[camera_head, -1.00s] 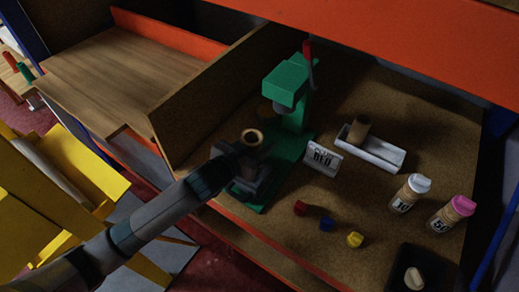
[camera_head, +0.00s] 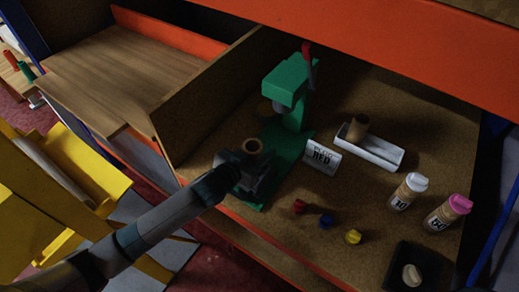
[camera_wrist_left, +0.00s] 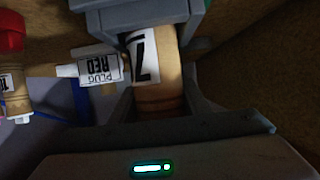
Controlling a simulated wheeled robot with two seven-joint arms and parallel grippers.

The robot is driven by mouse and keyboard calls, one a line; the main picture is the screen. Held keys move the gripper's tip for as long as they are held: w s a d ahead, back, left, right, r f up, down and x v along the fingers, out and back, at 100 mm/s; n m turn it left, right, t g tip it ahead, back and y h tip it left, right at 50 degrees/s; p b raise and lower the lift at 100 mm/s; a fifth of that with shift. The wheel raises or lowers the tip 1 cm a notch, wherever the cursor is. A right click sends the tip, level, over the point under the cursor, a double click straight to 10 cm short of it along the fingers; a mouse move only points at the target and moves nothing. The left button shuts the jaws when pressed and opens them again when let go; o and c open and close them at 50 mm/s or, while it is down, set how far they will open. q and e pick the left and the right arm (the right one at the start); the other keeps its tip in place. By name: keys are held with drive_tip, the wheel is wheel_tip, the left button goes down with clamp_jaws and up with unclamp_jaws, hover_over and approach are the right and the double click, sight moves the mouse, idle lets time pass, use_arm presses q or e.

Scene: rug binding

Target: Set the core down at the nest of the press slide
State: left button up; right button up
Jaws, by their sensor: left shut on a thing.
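The core is a tan cardboard tube; its open top end (camera_head: 253,146) shows above my left gripper (camera_head: 250,165). In the left wrist view the core (camera_wrist_left: 158,75), with a white label, sits between the fingers, and my left gripper (camera_wrist_left: 160,85) is shut on it. The green press (camera_head: 290,95) stands just behind, with its red-handled lever at the top. The core is at the front part of the green press slide (camera_head: 285,155). The nest is hidden behind the gripper, so I cannot tell whether the core touches it. My right gripper is not in view.
A sign reading RED (camera_head: 322,157) stands right of the press. A white tray (camera_head: 375,150) holds another tube (camera_head: 358,127). A brown partition (camera_head: 205,95) stands left.

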use_arm(q)
drive_tip(key=shift+f, duration=0.1)
drive_tip(key=o, duration=1.1)
drive_tip(key=shift+r, duration=0.2)
drive_tip(key=shift+s+a, duration=0.3)
drive_tip(key=shift+s, duration=0.1)
drive_tip(key=b+v, duration=0.2)
drive_tip(key=v, duration=0.9)
drive_tip(key=shift+b, duration=0.3)
